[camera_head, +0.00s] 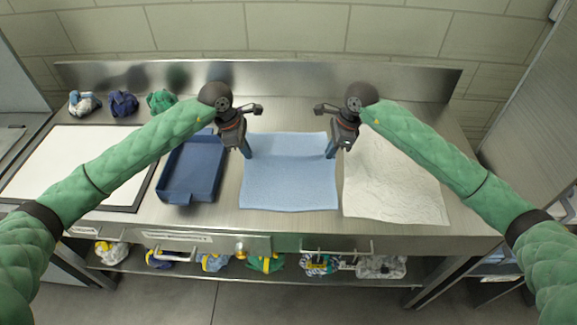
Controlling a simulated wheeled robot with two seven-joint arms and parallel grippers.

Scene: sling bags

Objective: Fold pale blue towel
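The pale blue towel (288,185) lies spread out in the middle of the steel counter. A crease or ridge runs across it from side to side, above its middle. My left gripper (247,153) points down at the towel's left edge, near one end of the crease. My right gripper (330,153) points down at the towel's right edge, near the other end. Both fingertips look narrow and close to the cloth. Whether they are shut on it is too small to tell.
A dark blue tray (191,172) stands left of the towel, and a white sheet (391,185) lies right of it. A white board with a dark rim (75,165) is at far left. Several bundled cloths (123,103) sit behind. A steel backsplash (290,85) closes the rear.

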